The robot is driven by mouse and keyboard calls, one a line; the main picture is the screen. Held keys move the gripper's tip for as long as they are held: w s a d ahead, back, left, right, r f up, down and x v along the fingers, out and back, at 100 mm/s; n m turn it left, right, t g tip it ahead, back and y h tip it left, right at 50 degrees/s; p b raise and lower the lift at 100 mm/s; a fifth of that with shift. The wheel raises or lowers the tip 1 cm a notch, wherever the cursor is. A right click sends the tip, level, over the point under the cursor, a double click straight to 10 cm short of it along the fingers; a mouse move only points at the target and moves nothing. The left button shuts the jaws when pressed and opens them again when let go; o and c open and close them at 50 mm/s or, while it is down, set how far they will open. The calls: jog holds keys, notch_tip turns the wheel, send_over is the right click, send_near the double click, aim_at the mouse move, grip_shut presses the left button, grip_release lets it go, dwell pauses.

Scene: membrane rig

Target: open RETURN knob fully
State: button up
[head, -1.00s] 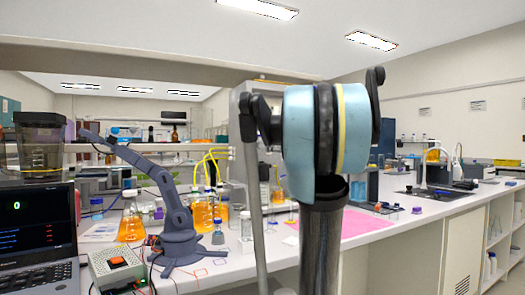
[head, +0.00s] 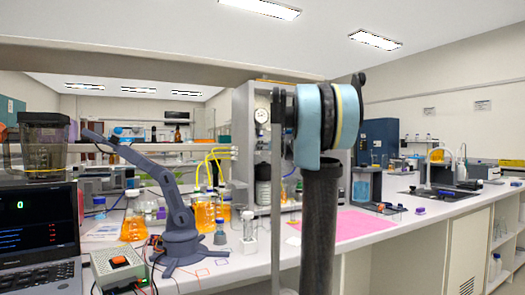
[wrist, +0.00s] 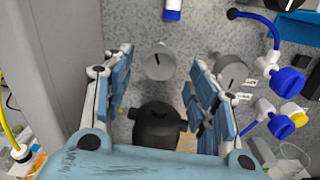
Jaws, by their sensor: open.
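In the wrist view, my gripper (wrist: 160,78) is open and empty, its blue-padded fingers on either side of the picture. A grey round knob (wrist: 158,62) with a dark pointer line shows between the fingertips. A second grey knob (wrist: 230,70) with a similar line is just right of the right finger, with small white labels (wrist: 242,96) beside it. The label text is too small to read, so I cannot tell which knob is RETURN. In the head view, my arm hides much of the rig (head: 240,135), and its knobs do not show.
In the wrist view, blue handles (wrist: 287,82) and a yellow one (wrist: 292,112) are at the right. A black round fitting (wrist: 157,125) is low between the fingers. In the head view, glassware and a laptop (head: 38,240) crowd the left bench; a pink mat (head: 350,224) lies right.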

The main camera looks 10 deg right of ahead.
jog(key=shift+x, duration=2.2)
jog(key=c, duration=1.1)
